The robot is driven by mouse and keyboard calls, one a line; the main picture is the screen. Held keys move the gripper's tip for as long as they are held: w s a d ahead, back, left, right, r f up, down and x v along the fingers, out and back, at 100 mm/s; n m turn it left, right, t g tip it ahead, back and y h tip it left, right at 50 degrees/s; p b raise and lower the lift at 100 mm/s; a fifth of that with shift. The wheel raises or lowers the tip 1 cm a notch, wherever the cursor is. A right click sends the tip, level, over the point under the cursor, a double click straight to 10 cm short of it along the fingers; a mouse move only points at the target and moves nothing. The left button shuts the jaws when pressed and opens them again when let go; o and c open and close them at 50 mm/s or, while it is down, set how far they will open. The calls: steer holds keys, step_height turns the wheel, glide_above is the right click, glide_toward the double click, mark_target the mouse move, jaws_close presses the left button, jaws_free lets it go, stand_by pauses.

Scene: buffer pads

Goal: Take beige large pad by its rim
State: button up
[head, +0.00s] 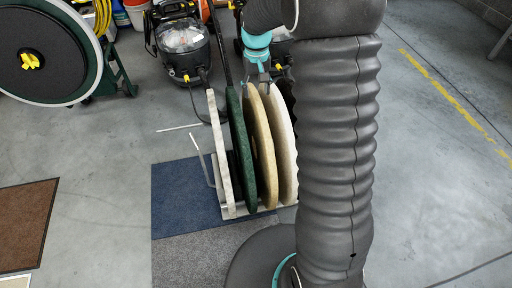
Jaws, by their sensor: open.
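A large beige pad (267,160) stands on edge in a rack (229,206), between a dark green pad (236,140) and a paler cream pad (286,150). My gripper (263,82) is open and points down at the top rims of the pads. Its fingers are close to the beige pad's upper rim. I cannot tell whether they touch it or straddle it. My own arm covers the right side of the cream pad and part of the rack.
A pale panel (220,150) stands at the rack's left end, on a blue mat (180,192). Black vacuum machines (184,48) stand behind. A big round disc (40,50) is at upper left. A brown mat (24,222) lies at left. The floor on the right is clear.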

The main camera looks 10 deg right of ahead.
mark_target(258, 99)
steer(key=shift+s+d+f, duration=0.1)
steer(key=shift+s+f, duration=0.05)
steer(key=shift+f, duration=1.7)
steer(key=shift+s+f, duration=0.1)
steer(key=shift+f, duration=1.75)
jaws_close()
